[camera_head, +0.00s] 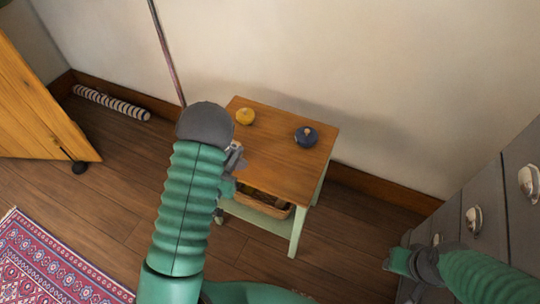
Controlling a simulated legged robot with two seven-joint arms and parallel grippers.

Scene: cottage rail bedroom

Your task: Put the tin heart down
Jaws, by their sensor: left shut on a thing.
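My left gripper (228,187) is at the left edge of a small side table (275,165) with a brown wooden top and pale green legs. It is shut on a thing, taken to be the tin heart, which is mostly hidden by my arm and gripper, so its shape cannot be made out. My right gripper (398,262) is low at the right, beside the grey drawers and away from the table. Its jaws are too unclear to tell open from shut.
A yellow round object (245,116) and a dark blue one (306,138) stand on the far part of the tabletop; its nearer right part is clear. A basket (262,204) sits on the shelf below. Grey drawers (485,215) flank the right. A striped roll (110,103) lies by the wall.

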